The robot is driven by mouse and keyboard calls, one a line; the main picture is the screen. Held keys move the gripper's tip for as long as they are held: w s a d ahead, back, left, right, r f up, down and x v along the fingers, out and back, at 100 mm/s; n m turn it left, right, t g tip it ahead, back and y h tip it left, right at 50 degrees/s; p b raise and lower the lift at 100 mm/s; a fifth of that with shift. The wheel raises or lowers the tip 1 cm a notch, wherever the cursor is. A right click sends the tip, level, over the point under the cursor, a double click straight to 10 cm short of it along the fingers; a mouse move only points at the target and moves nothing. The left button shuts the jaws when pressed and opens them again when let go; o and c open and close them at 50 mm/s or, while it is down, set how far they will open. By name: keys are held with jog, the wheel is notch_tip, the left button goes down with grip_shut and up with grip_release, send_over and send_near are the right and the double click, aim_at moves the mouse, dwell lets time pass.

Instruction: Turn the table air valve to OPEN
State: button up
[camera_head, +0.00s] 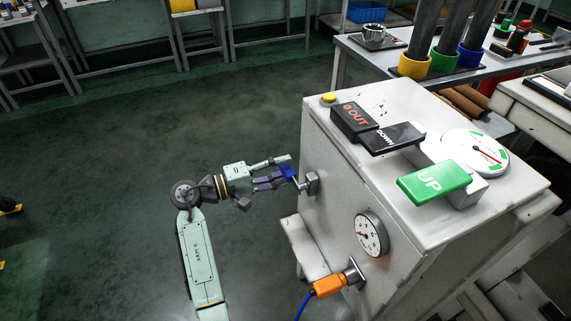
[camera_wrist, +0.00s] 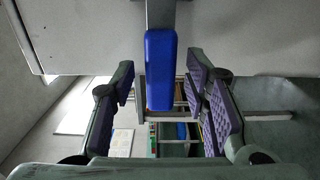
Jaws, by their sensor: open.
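The air valve's blue handle (camera_head: 289,172) sits on a metal fitting (camera_head: 312,183) on the left side of the white machine. My gripper (camera_head: 278,172) is open beside that side wall, with its fingers around the handle. In the wrist view the blue handle (camera_wrist: 160,70) hangs down between my two purple-padded fingers. A gap shows on both sides of it, so I see no contact. I cannot read any OPEN mark on the valve.
Below the valve, a round gauge (camera_head: 371,233) and an orange plug (camera_head: 329,286) with a blue hose stick out from the machine (camera_head: 318,150). Its top carries a green UP block (camera_head: 433,183) and a black DOWN block (camera_head: 392,138).

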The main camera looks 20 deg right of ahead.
jog(key=shift+d, duration=0.75)
jog(key=shift+c, duration=0.4)
grip_shut()
